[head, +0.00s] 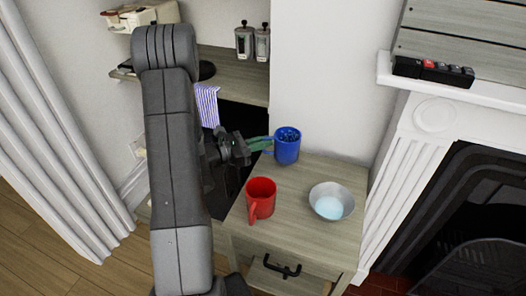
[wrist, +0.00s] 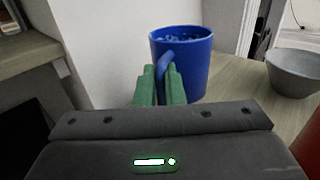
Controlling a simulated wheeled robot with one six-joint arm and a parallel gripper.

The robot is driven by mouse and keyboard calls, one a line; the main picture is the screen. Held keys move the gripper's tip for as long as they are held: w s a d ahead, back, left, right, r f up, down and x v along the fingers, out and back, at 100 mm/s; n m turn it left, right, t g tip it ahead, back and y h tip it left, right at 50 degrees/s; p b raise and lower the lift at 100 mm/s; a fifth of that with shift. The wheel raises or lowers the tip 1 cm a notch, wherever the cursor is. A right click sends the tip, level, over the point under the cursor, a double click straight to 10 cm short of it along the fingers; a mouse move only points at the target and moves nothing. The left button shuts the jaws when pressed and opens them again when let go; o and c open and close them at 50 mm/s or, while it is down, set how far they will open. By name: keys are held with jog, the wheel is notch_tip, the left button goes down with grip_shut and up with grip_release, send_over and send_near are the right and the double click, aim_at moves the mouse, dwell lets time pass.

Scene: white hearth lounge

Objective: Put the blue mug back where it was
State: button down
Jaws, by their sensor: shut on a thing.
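The blue mug (head: 287,147) is at the back left of the wooden cabinet top (head: 295,196), upright, with small bluish pieces showing inside it. My gripper (head: 262,144) reaches it from the left, with green fingers shut on its handle. In the wrist view the blue mug (wrist: 184,62) stands in front of my gripper (wrist: 161,86), the handle between the green fingers. I cannot tell whether the mug's base touches the cabinet top.
A red mug (head: 262,197) stands at the front left of the cabinet top. A grey bowl (head: 331,201) with something pale blue inside is at the right. A wall rises behind, and a white fireplace surround (head: 410,150) stands to the right.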

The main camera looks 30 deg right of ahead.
jog(key=shift+f, duration=1.6)
jog(key=shift+f+b, duration=0.2)
jog(key=shift+b, duration=0.1)
jog(key=c, duration=1.5)
grip_release()
jog(key=shift+c, duration=0.2)
jog(key=shift+r, duration=0.1)
jog(key=shift+r, duration=0.15)
jog(key=w+a, duration=0.1)
jog(key=a, duration=1.1)
jog(key=shift+w, duration=0.35)
jog(key=shift+d, duration=0.1)
